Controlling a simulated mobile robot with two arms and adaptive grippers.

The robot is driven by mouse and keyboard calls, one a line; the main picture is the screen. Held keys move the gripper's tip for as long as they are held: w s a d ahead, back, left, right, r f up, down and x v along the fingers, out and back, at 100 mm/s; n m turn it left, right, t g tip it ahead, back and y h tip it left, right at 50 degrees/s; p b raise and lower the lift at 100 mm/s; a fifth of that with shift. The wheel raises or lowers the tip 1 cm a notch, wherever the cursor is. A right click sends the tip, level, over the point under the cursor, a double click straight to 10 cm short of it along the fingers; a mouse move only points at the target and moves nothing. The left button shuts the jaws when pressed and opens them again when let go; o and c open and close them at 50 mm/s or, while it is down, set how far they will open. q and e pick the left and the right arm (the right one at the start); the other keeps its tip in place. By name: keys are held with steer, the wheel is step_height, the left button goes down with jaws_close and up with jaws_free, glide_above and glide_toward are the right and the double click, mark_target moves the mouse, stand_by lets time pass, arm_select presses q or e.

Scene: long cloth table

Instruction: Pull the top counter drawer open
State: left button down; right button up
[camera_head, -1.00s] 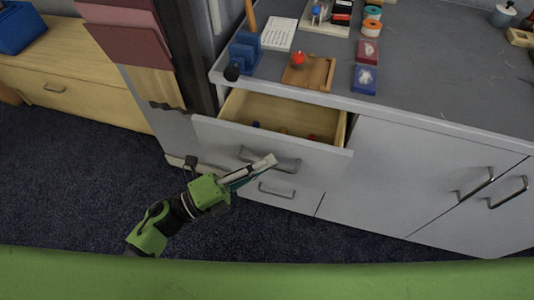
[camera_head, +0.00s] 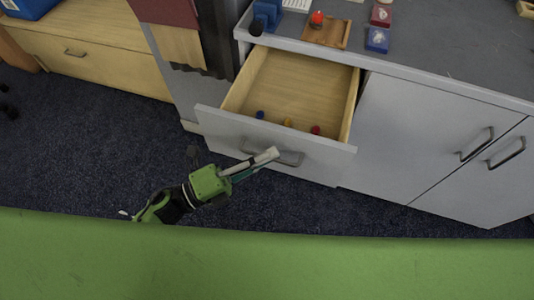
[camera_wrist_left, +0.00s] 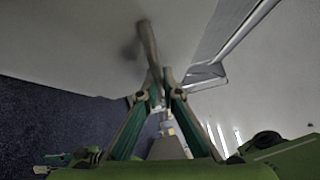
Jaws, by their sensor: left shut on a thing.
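The top counter drawer (camera_head: 302,87) stands well open below the grey counter, its pale wooden inside showing. A few small coloured items, blue, yellow and red, lie near its front. Its grey front panel (camera_head: 325,155) carries a metal bar handle (camera_head: 293,158). My left gripper (camera_head: 270,155) is at the handle in the head view, shut on it. In the left wrist view, the fingers (camera_wrist_left: 160,90) close around the end of the handle (camera_wrist_left: 147,42), which runs up the pale panel. My right gripper is not in view.
The grey counter (camera_head: 455,50) holds a wooden tray (camera_head: 327,30) with a red-topped item and small red and blue boxes. Closed cabinet doors (camera_head: 430,140) with handles are at the right. A wooden cabinet (camera_head: 100,62) stands at the left. Dark carpet (camera_head: 75,150) is clear in front.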

arm_select(q)
steer(key=c, duration=2.2)
jaws_free()
steer(key=v, duration=1.2)
